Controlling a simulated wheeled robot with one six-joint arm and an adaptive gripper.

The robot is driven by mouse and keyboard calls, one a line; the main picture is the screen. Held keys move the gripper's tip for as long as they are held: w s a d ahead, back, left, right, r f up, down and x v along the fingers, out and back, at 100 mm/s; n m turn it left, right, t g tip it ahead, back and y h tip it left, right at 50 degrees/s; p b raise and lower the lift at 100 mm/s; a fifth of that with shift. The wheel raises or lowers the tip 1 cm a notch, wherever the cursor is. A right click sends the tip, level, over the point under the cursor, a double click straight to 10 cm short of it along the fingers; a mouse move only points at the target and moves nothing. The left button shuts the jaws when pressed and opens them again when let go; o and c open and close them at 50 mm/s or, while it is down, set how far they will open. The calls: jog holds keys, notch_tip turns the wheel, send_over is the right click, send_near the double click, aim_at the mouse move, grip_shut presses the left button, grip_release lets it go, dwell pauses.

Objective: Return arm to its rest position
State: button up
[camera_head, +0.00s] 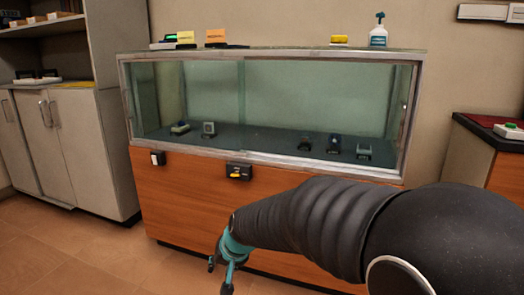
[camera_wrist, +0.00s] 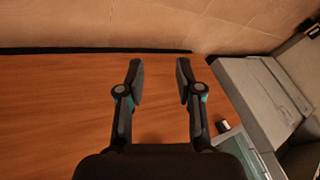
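My arm (camera_head: 320,220) reaches from the right edge toward the lower middle of the head view, in front of the display case. My gripper (camera_head: 224,275) hangs at its end, pointing down, near the case's wooden front. In the wrist view my gripper (camera_wrist: 158,82) has its two dark fingers apart, with nothing between them. The wooden front panel (camera_wrist: 60,105) lies beyond the fingers there. The fingertips look small in the head view.
The glass display case (camera_head: 295,58) holds several small devices. A black box with a yellow part (camera_head: 239,171) and a white switch (camera_head: 158,158) are on its front. A grey cabinet (camera_head: 95,110) stands left, a red-topped counter (camera_head: 495,140) right. Tiled floor (camera_head: 60,250) is open at left.

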jog(key=s+d+r+h+p, duration=0.1)
jog(key=s+d+r+p, duration=0.1)
jog(key=s+d+r, duration=0.3)
jog(key=s+d+r+h+p, duration=0.2)
jog(key=s+d+r, duration=0.3)
jog(key=s+d, duration=0.5)
jog(key=s+d+r+t+h+p, duration=0.1)
jog(key=s+d+r+p, duration=0.2)
jog(key=s+d+r, duration=0.2)
jog(key=s+d, duration=0.3)
jog(key=d, duration=0.3)
jog(key=shift+s+r, duration=0.25)
jog(key=shift+r, duration=0.1)
jog(key=shift+o, duration=0.2)
